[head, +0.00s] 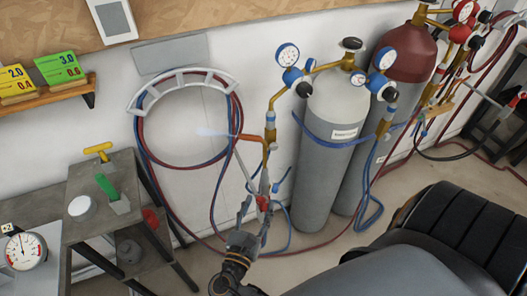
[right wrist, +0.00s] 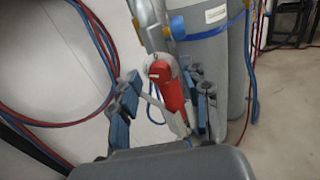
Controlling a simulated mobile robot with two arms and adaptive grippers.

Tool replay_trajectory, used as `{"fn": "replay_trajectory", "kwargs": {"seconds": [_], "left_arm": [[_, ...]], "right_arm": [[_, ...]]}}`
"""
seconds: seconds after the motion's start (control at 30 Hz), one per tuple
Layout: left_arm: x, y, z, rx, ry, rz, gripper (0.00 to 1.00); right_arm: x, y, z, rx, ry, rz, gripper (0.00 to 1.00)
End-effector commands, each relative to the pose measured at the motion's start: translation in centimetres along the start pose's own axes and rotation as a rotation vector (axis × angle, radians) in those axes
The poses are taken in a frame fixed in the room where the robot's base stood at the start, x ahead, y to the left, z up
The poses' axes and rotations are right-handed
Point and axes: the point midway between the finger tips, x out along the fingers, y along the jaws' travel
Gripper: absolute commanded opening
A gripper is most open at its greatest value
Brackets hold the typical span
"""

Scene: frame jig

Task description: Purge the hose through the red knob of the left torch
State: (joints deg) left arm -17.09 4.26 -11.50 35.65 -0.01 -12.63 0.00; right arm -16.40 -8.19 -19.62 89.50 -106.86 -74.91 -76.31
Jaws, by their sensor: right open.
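The left torch (head: 266,150) stands upright in front of the wall, left of the grey gas cylinder, with an orange-brown tip bent to the left. A faint pale blue streak shows at the tip's end. Its red knob (head: 262,203) is low on the torch. My right gripper (head: 259,207) is open around the knob from below and in front. In the right wrist view the red knob (right wrist: 170,88) lies between the two spread blue-padded fingers, with gaps visible on both sides. Whether any finger touches it I cannot tell. My left gripper is not in view.
Red and blue hoses (head: 143,150) hang coiled on a wall rack. A grey cylinder (head: 328,165) stands close to the right of the torch, a red-topped one (head: 408,52) behind it. A small bench (head: 95,185) with clamps stands left. Another torch (head: 503,105) is far right.

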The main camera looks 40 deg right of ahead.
Motion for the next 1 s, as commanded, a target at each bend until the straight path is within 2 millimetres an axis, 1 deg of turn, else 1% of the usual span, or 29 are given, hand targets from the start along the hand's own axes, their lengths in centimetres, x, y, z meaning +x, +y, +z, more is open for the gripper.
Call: {"fn": "replay_trajectory", "kwargs": {"seconds": [0.37,0.47,0.5,0.57,0.6,0.87,1.0], "left_arm": [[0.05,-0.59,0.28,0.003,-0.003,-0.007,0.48],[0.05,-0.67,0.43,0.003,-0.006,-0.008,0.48],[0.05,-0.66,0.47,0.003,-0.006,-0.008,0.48],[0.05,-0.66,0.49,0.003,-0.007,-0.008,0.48],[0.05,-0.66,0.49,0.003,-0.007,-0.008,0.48],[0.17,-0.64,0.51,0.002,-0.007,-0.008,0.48],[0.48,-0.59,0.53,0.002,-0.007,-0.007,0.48]], "right_arm": [[-0.27,0.01,0.01,0.0,0.0,-0.001,0.47],[-0.26,0.01,0.01,0.0,0.0,-0.001,0.29],[-0.26,0.01,0.01,0.0,0.0,-0.001,0.2],[-0.25,0.01,0.01,0.0,0.0,-0.001,0.08],[-0.25,0.01,0.01,0.0,0.0,-0.001,0.0],[-0.22,-0.01,-0.05,0.011,-0.001,-0.001,0.0],[-0.21,-0.03,-0.13,0.049,-0.004,-0.001,0.0]]}}
